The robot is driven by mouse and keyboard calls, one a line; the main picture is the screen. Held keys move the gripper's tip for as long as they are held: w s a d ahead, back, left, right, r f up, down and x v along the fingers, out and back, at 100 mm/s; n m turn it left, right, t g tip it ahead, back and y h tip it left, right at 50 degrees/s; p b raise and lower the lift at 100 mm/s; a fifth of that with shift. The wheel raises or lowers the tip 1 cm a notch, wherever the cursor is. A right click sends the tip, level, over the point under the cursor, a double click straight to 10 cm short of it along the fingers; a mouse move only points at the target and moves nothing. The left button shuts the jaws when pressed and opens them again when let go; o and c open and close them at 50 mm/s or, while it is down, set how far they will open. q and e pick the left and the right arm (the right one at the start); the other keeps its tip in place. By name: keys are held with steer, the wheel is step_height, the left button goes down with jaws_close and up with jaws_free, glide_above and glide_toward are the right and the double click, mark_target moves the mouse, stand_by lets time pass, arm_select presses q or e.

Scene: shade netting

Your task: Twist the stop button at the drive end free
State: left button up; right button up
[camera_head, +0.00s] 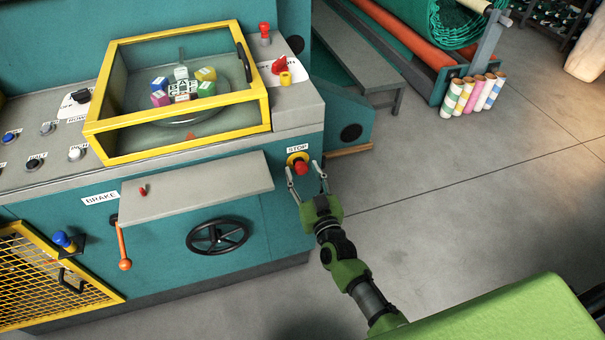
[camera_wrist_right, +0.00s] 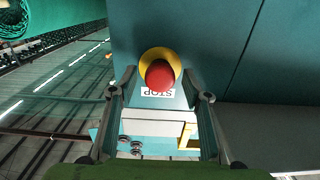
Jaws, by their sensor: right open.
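The red stop button (camera_head: 301,168) with its yellow collar sits on the right end of the teal machine's front, under a STOP label (camera_head: 297,149). In the right wrist view the red button (camera_wrist_right: 159,74) is in the upper middle, in front of its yellow collar (camera_wrist_right: 160,59). My right gripper (camera_head: 307,178) is open, its fingers spread to the left and right of the button. In the right wrist view the fingers (camera_wrist_right: 161,85) show on both sides with gaps to the button; I see no contact. My left gripper is not in view.
A yellow-framed guard box (camera_head: 190,140) with coloured cubes inside stands on the console. A grey shelf (camera_head: 195,188), a black handwheel (camera_head: 217,236) and an orange lever (camera_head: 124,245) are left of the button. Floor (camera_head: 440,190) to the right is clear.

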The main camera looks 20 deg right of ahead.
steer(key=shift+w, duration=0.4)
steer(key=shift+c, duration=0.3)
steer(key=c, duration=0.9)
steer(key=m+b, duration=0.1)
steer(key=m, duration=0.5)
steer(key=m+b, duration=0.2)
steer(key=m, duration=0.5)
steer(key=o, duration=0.7)
steer(key=shift+m, duration=0.5)
steer(key=shift+c, duration=0.2)
steer(key=o, duration=0.3)
steer(key=shift+o, duration=0.2)
steer(key=shift+s, duration=0.1)
